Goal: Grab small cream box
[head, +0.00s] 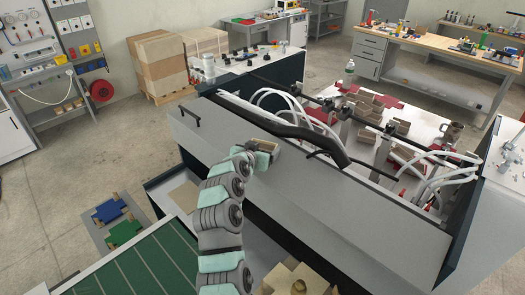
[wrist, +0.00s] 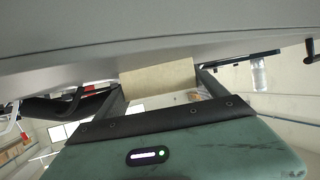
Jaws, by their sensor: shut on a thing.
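The small cream box (wrist: 158,78) sits between the two dark fingers of my gripper (wrist: 160,86) in the wrist view, and both fingers are shut on its sides. In the head view, my gripper (head: 264,147) is small and holds the box (head: 264,144) by the grey front panel of the machine (head: 300,180). Much of the box is hidden by the gripper. In the wrist view a large grey surface (wrist: 150,35) fills the top, close beyond the box; I cannot tell whether they touch.
A black hose (head: 310,137) and white tubes run over the machine behind my gripper. Several small brown open boxes (head: 404,153) lie on its white deck. A green conveyor belt (head: 135,265) is at lower left, and tan cardboard (head: 300,280) is at bottom centre.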

